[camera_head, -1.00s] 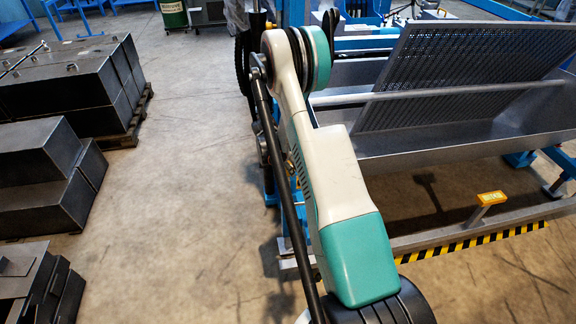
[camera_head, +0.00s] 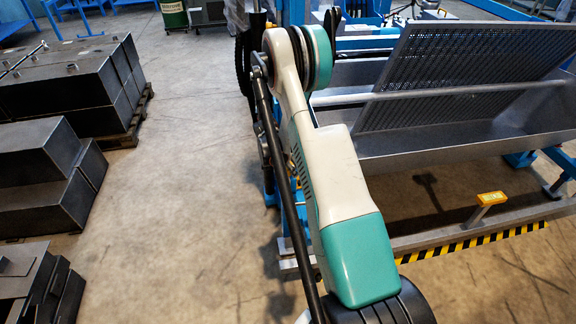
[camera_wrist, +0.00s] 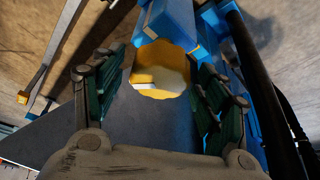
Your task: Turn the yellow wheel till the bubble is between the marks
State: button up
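The yellow wheel (camera_wrist: 160,72) shows in the wrist view just above the centre, with a scalloped rim and a pale, shiny middle. My gripper (camera_wrist: 161,84) is open, with one dark green finger on each side of the wheel. I see a gap at each side and cannot tell whether either finger touches it. In the head view my arm hides the wheel and my gripper. A small yellow-topped block (camera_head: 491,198) stands on a post at the right of the head view. I cannot make out a bubble or marks in any view.
A grey trough (camera_head: 420,150) with a tilted perforated screen (camera_head: 455,75) stands right of my arm. A black-and-yellow striped edge (camera_head: 475,243) runs below it. Blue framing (camera_wrist: 172,25) lies close around the wheel. Dark metal boxes (camera_head: 45,150) stand at left, with clear floor between.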

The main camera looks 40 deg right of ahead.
jog(key=shift+a+r, duration=0.1)
jog(key=shift+r, duration=0.2)
jog(key=shift+v, duration=1.15)
jog(key=a, duration=1.2)
jog(key=shift+s, duration=0.2)
